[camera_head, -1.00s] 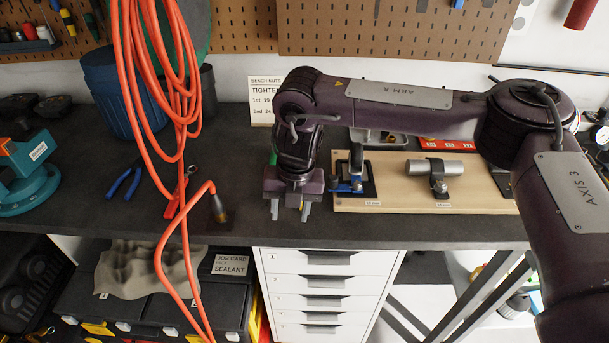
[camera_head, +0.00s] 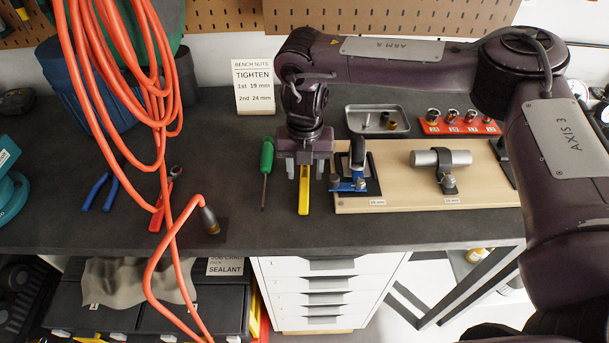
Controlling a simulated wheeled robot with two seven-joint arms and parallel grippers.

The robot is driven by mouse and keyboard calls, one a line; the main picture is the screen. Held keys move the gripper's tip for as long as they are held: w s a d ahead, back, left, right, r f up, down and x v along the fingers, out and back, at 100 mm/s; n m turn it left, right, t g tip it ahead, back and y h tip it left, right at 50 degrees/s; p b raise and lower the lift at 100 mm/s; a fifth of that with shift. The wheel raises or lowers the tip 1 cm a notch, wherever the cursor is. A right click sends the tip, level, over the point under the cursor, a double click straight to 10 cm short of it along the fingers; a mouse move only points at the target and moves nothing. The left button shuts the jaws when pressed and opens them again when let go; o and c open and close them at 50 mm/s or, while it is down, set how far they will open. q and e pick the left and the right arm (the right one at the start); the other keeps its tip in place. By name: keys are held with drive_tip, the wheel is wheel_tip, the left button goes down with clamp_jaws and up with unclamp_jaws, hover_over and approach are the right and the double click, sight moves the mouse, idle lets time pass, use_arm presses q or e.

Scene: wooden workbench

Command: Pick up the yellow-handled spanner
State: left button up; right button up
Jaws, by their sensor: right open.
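The yellow-handled spanner (camera_head: 304,196) lies on the dark bench top, its yellow handle pointing to the front edge. Its far end is hidden under my right gripper. My right gripper (camera_head: 304,172) points down over the spanner with its fingers open, one on each side of the handle in the picture. I cannot tell the height of the fingertips above the bench. My left gripper is out of view.
A green-handled screwdriver (camera_head: 266,165) lies close to the left of the gripper. A wooden board (camera_head: 400,201) with a blue clamp (camera_head: 350,184) is close on the right. Orange cable (camera_head: 147,75) hangs at left.

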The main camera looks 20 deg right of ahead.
sight(305, 176)
wheel_tip(305, 176, down, 2)
drive_tip(key=shift+w+f, duration=0.1)
drive_tip(key=shift+f, duration=0.2)
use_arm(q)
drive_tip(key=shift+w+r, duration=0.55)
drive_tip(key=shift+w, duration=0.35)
use_arm(e)
clamp_jaws()
